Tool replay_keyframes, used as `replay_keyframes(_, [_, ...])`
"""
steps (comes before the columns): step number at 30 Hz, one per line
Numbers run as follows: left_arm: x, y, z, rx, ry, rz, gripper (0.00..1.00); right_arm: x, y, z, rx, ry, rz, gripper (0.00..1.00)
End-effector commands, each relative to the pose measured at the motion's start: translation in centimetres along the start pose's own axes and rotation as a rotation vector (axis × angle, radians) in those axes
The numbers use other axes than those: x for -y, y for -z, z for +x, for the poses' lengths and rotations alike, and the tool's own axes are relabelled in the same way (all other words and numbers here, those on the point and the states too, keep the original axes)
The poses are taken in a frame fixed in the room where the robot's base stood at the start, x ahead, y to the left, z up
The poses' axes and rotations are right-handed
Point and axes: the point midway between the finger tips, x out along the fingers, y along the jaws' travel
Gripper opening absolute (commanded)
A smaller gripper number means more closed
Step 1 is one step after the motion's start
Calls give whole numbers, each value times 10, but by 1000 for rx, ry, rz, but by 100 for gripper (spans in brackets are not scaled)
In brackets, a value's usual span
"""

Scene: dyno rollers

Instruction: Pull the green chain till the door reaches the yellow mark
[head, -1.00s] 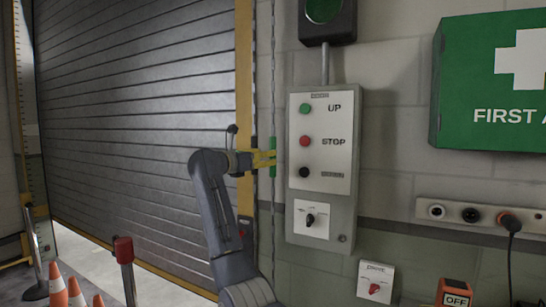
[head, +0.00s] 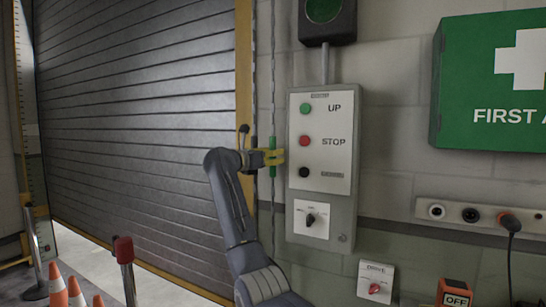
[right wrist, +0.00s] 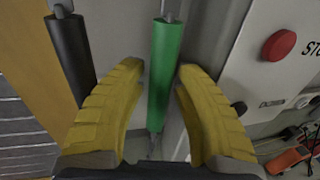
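The green chain grip (head: 272,157) hangs upright on a thin chain beside the door frame, left of the control box. My right gripper (right wrist: 154,85) is open, with its yellow fingers on either side of the green grip (right wrist: 163,70) and gaps showing between. In the head view the yellow fingertips (head: 272,157) are at the grip's mid-height. A black chain grip (right wrist: 70,50) hangs just left of it. The grey slatted door (head: 140,120) has a yellow lower edge (head: 130,262). I cannot tell which yellow marking is the mark. My left gripper is not in view.
The control box (head: 322,165) with its buttons stands close right of the green grip. A red-topped post (head: 125,262) and orange-white cones (head: 58,285) stand at lower left. A first aid box (head: 490,85) and a socket strip (head: 480,213) are on the right wall.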

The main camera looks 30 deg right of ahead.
Motion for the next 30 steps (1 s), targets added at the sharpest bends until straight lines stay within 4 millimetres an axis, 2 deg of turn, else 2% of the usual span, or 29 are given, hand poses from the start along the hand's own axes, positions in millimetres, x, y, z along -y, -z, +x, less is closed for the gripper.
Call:
replay_keyframes(1, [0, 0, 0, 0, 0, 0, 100, 0, 0, 0, 0, 0, 0, 24])
replay_keyframes(7, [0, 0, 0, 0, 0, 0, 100, 0, 0, 0, 0, 0, 0, 1])
replay_keyframes(20, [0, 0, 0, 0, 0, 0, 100, 0, 6, 0, -2, -1, -1, 0])
replay_keyframes(23, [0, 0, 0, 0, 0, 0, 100, -1, 20, -1, -3, -1, -2, 0])
replay_keyframes(26, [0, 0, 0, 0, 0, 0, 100, -1, 42, -1, -3, -2, -4, 0])
replay_keyframes(30, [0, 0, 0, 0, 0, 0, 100, -1, 82, -1, -4, -1, -5, 0])
